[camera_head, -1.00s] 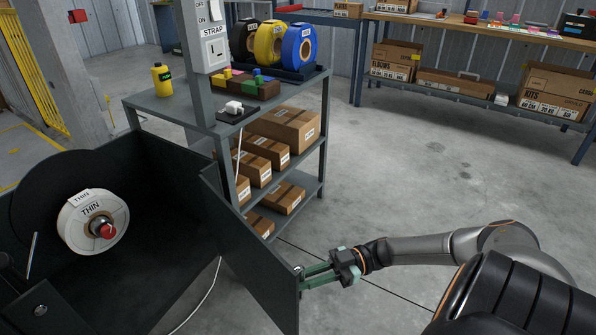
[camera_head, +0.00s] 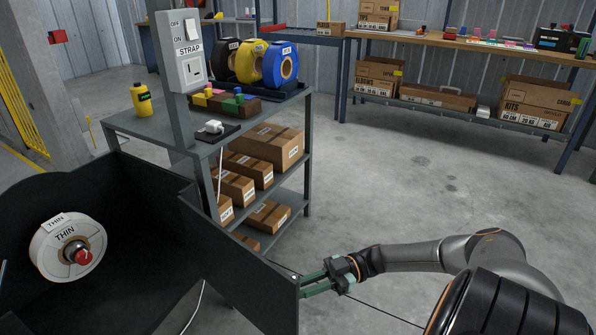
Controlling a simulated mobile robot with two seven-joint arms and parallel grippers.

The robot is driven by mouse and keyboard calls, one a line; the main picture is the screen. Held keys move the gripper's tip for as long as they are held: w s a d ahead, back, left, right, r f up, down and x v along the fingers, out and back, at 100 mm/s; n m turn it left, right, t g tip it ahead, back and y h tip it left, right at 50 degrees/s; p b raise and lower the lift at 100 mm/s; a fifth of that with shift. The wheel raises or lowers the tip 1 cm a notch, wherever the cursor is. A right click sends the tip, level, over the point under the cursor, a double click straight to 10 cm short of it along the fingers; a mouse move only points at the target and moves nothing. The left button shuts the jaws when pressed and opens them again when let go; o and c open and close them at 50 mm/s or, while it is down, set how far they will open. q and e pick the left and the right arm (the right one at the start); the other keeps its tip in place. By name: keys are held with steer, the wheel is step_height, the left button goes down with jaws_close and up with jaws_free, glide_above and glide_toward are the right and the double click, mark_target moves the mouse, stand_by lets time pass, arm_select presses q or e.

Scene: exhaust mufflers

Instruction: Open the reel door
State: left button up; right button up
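The reel door (camera_head: 245,258) is a dark flat panel. It stands swung out from the right side of the dark reel housing (camera_head: 150,235). Inside the housing a white reel (camera_head: 48,250) marked THIN sits on a hub with a red knob (camera_head: 82,256). My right gripper (camera_head: 304,284) comes in from the right, with its green fingers at the door's free edge. The fingertips meet or overlap that edge, and I cannot tell whether they are closed on it. My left gripper is out of view.
A grey shelf unit (camera_head: 308,150) with boxes, colored reels and a yellow bottle (camera_head: 142,99) stands behind the door. A post carries a STRAP switch box (camera_head: 187,55). A workbench (camera_head: 440,40) stands at the back. The floor (camera_head: 400,190) right of the shelf is clear.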

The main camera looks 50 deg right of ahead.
steer(key=shift+o, duration=0.9)
steer(key=shift+w, duration=0.1)
steer(key=b+v, duration=0.1)
steer(key=v, duration=1.1)
steer(key=shift+d, duration=0.25)
steer(key=shift+r, duration=0.1)
